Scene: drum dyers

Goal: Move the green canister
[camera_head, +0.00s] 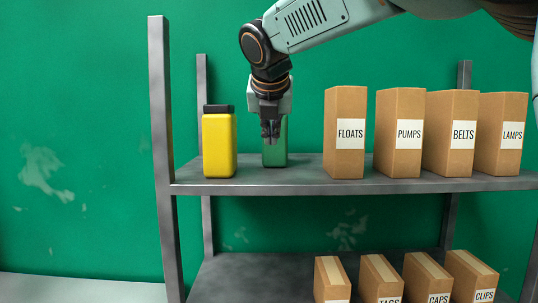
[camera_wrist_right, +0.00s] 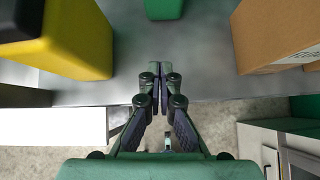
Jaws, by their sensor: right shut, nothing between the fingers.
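The green canister (camera_head: 274,155) stands upright on the upper shelf, right of the yellow canister, partly hidden behind my right gripper (camera_head: 270,133) in the head view. In the right wrist view, part of the green canister (camera_wrist_right: 164,8) shows at the top edge, beyond the fingertips and apart from them. My right gripper (camera_wrist_right: 160,70) is shut and empty, its fingertips over the front part of the shelf. My left gripper is not in view.
A yellow canister (camera_head: 219,146) with a dark cap stands to the left. Cardboard boxes labelled FLOATS (camera_head: 345,155), PUMPS, BELTS and LAMPS stand to the right on the grey upper shelf (camera_head: 300,181). More boxes sit on the lower shelf (camera_head: 240,275). A metal post (camera_head: 163,150) bounds the left.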

